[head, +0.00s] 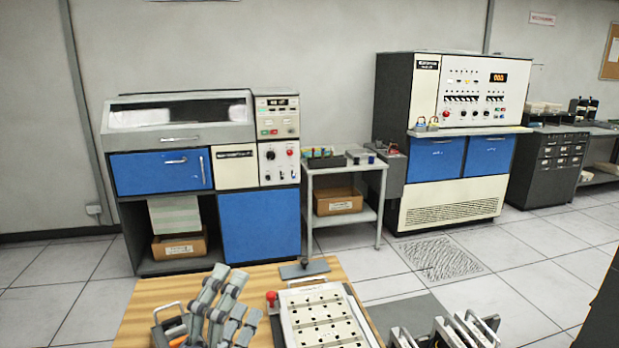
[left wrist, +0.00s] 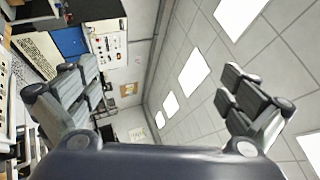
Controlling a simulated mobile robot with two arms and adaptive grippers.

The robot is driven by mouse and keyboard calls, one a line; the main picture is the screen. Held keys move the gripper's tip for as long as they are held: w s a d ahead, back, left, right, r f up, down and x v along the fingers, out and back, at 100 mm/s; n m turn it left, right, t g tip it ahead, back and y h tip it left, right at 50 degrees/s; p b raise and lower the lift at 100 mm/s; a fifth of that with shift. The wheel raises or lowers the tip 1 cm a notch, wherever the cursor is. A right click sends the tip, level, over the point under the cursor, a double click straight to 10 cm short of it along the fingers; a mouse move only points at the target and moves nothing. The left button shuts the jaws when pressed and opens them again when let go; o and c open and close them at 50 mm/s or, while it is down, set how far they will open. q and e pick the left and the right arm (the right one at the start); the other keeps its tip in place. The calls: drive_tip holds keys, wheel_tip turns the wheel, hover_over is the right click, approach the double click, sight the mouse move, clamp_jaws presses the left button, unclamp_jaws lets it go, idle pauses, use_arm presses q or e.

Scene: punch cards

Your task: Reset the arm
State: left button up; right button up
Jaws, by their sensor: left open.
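My left gripper (head: 222,300) is at the bottom of the head view, over the wooden table (head: 135,330). Its jointed grey fingers point up and its jaws are open. In the left wrist view the fingers of my left gripper (left wrist: 158,95) are spread wide, with nothing between them. Behind them that view shows the room turned sideways, with bright ceiling lights. My right gripper is not in view.
A white panel with dark slots (head: 325,318) and a red-knobbed lever (head: 271,297) are right of my left gripper. A dark handled object (head: 168,325) is close on its left. Handled grey-white objects (head: 465,332) stand at bottom right. Blue-fronted machines (head: 258,222) line the wall beyond open floor.

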use_arm(q)
drive_tip(key=s+a+f+n+g+y, duration=0.2)
drive_tip(key=a+f+n+g+y, duration=0.3)
drive_tip(key=f+n, duration=0.45)
drive_tip(key=s+a+f+n+g+y, duration=0.25)
drive_tip(key=a+f+n+y, duration=0.3)
drive_tip(key=f, duration=0.65)
drive_tip(key=s+f+n+g+h, duration=0.2)
drive_tip(key=s+f+n+g, duration=0.65)
drive_tip(key=s+f, duration=0.85)
wheel_tip(320, 180, down, 23)
drive_tip(key=s+m+g, duration=0.2)
drive_tip(key=g, duration=0.1)
drive_tip(key=s+a+f+g, duration=0.1)
drive_tip(key=s+a+f, duration=0.1)
drive_tip(key=s+f, duration=1.5)
drive_tip(key=shift+s+a, duration=0.25)
drive_tip(key=shift+a, duration=0.1)
